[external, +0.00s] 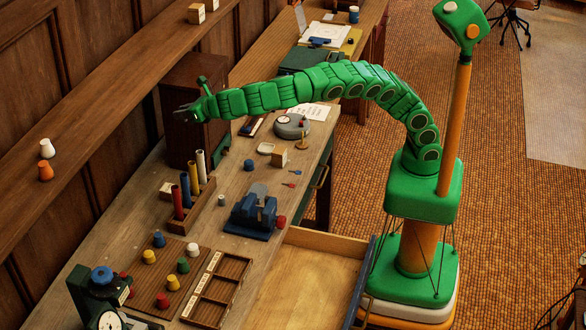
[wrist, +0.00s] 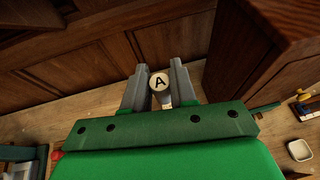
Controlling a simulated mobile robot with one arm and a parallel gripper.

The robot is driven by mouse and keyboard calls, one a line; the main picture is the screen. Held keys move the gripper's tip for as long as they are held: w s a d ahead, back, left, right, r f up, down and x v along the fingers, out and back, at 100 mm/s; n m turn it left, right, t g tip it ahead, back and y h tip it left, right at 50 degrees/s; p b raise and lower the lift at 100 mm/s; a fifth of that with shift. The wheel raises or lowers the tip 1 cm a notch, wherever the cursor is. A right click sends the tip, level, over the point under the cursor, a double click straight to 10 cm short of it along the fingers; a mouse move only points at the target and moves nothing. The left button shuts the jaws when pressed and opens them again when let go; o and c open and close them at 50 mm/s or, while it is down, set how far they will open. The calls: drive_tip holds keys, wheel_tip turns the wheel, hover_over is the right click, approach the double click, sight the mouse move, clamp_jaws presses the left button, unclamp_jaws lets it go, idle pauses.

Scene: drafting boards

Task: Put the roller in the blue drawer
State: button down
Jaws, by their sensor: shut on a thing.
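My gripper (external: 185,109) is raised above the back of the desk, in front of the dark wooden cabinet. In the wrist view its two grey fingers (wrist: 160,74) are shut on a piece with a round cream face marked A (wrist: 159,84). I cannot tell from its face alone whether this piece is the roller; in the external view it is too small to make out. The blue drawer (external: 360,284), with a blue front and pale wooden inside, is pulled out at the desk's near side beside my base. Its visible floor is bare.
The dark cabinet (external: 181,90) stands close to my gripper. A rack of coloured tubes (external: 192,216), a blue vise (external: 254,213), a peg board (external: 157,281) and a sectioned tray (external: 216,290) occupy the desk. A wall shelf (external: 110,119) runs along the left.

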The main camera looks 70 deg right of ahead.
drive_tip(key=s+a+f, duration=0.2)
drive_tip(key=a+f, duration=0.2)
drive_tip(key=f, duration=0.3)
drive_tip(key=s+a+f, duration=0.2)
drive_tip(key=a+f, duration=0.2)
drive_tip(key=f, duration=0.3)
hover_over(210, 234)
drive_tip(key=w, duration=0.1)
wheel_tip(210, 234, down, 10)
drive_tip(key=shift+m+h, duration=0.3)
drive_tip(key=shift+h, duration=0.1)
drive_tip(key=shift+s+d+f, duration=0.1)
drive_tip(key=shift+d+f, duration=0.05)
drive_tip(key=shift+f, duration=5)
drive_tip(key=c, duration=0.9)
unclamp_jaws()
drive_tip(key=shift+f, duration=0.1)
drive_tip(key=shift+s+r, duration=0.35)
drive_tip(key=shift+s, duration=0.1)
drive_tip(key=v, duration=1.1)
drive_tip(key=shift+f, duration=0.1)
